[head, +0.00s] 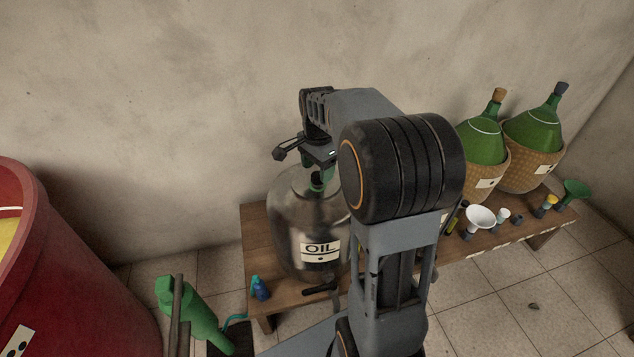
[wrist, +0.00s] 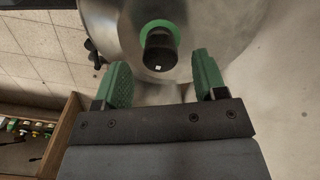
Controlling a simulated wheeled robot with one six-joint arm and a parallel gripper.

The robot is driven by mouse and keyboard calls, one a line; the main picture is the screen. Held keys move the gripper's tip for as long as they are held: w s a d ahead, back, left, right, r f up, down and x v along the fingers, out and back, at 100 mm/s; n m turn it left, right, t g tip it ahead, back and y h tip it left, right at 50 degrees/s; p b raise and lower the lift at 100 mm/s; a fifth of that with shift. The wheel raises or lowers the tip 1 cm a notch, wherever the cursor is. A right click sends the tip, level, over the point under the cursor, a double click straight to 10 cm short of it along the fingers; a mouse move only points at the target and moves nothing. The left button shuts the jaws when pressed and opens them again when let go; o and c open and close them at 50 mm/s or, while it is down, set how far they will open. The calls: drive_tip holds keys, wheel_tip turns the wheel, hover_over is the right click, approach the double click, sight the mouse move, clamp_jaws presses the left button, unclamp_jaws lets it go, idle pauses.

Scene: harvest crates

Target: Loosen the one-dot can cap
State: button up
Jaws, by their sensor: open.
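The large metal can (head: 292,225) stands on a low wooden bench and bears an OIL label (head: 320,251) with one dark dot. Its dark cap (head: 317,181) is on top. In the wrist view the black cap (wrist: 159,50) sits in a green ring on the can's top (wrist: 215,22) and carries a small white mark. My gripper (wrist: 160,72) is open, its two green fingers at either side of and slightly short of the cap. The fingers do not appear to touch it. In the head view my arm hides part of the can.
Two green wicker-covered bottles (head: 481,135) stand at the bench's right, with a white funnel (head: 480,217) and several small items. A blue item (head: 260,288) stands beside the can. The wall is close behind.

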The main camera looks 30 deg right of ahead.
sight(317, 174)
drive_tip(key=shift+f+b, duration=0.45)
drive_tip(key=shift+f, duration=1.3)
drive_tip(key=c, duration=0.9)
drive_tip(key=shift+r+n+p, duration=0.1)
drive_tip(key=shift+n+p, duration=0.2)
